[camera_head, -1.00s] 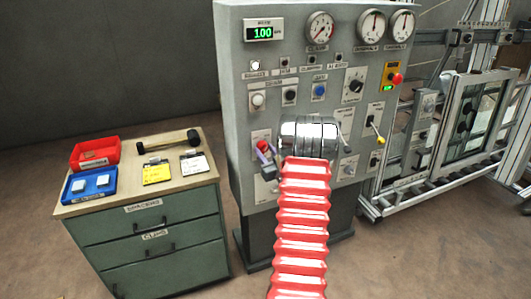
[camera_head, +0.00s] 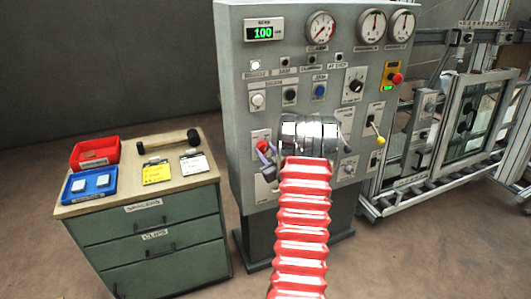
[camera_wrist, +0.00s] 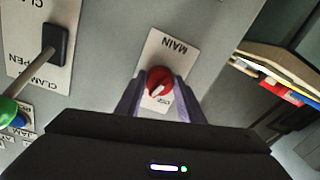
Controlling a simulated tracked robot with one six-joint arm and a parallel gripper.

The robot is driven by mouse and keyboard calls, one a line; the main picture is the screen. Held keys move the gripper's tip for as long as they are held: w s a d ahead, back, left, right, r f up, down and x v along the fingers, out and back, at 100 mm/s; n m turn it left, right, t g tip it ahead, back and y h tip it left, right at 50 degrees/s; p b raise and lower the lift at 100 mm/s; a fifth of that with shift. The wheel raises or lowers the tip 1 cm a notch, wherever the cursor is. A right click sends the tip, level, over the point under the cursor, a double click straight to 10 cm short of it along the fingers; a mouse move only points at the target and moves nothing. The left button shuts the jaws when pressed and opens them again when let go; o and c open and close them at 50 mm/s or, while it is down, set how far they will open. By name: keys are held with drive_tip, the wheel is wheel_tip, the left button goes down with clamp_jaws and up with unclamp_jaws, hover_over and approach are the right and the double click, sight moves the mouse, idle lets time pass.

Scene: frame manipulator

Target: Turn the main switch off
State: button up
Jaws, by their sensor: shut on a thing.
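The main switch is a red round knob with a white mark (camera_wrist: 159,82) on a pale plate labelled MAIN (camera_wrist: 173,50). In the head view the red knob (camera_head: 262,144) shows at the lower left of the grey control panel (camera_head: 240,100). My gripper (camera_wrist: 158,92) has its two purple fingers on either side of the knob and is shut on it. In the head view my gripper (camera_head: 268,153) is seen from behind at the panel face. The lower part of the switch plate is partly hidden by the fingers.
A clamp lever (camera_wrist: 48,50) with a green ball end (camera_wrist: 8,110) stands near my wrist. A yellow-tipped lever (camera_head: 380,140) and a red stop button (camera_head: 396,78) are further right. A green cabinet (camera_head: 150,235) with trays stands left.

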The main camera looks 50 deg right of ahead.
drive_tip(key=n, duration=0.5)
drive_tip(key=shift+a+n, duration=0.1)
drive_tip(key=shift+n, duration=2.2)
drive_tip(key=shift+w, duration=0.1)
drive_tip(key=o, duration=1.1)
drive_tip(key=shift+c, duration=0.2)
drive_tip(key=shift+r, duration=0.1)
drive_tip(key=shift+s+a+g, duration=0.15)
drive_tip(key=shift+s+g, duration=0.15)
drive_tip(key=shift+s, duration=0.3)
drive_tip(key=v, duration=1.2)
drive_tip(key=shift+s+a, duration=0.2)
drive_tip(key=shift+a, duration=0.1)
